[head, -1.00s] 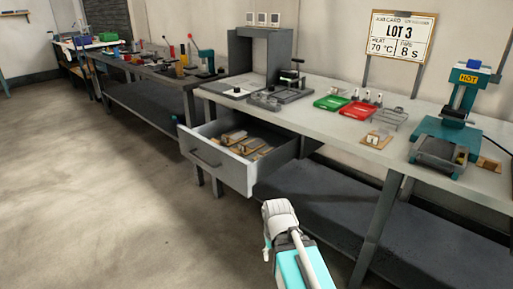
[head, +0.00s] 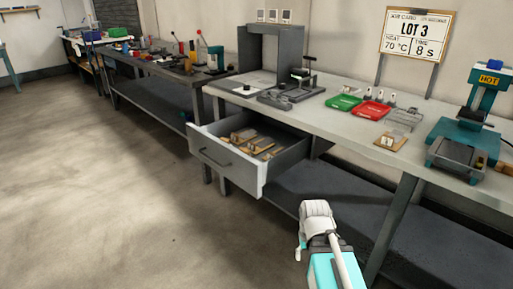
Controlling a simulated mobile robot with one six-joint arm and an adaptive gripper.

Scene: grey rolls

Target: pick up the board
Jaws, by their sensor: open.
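Several flat tan boards (head: 243,137) lie in the open grey drawer (head: 227,172) under the workbench. Another small tan board (head: 390,142) with pale pieces on it lies on the bench top near its front edge. I cannot tell from the picture which one is the task's board. My white and teal arm shows at the bottom, in front of the bench and right of the drawer. My gripper cannot be made out.
The grey bench (head: 345,122) carries a green tray (head: 344,102), a red tray (head: 371,109), a wire rack (head: 404,118) and a teal hot press (head: 466,133). A lot card (head: 417,35) stands behind. The drawer juts out over clear floor (head: 95,190).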

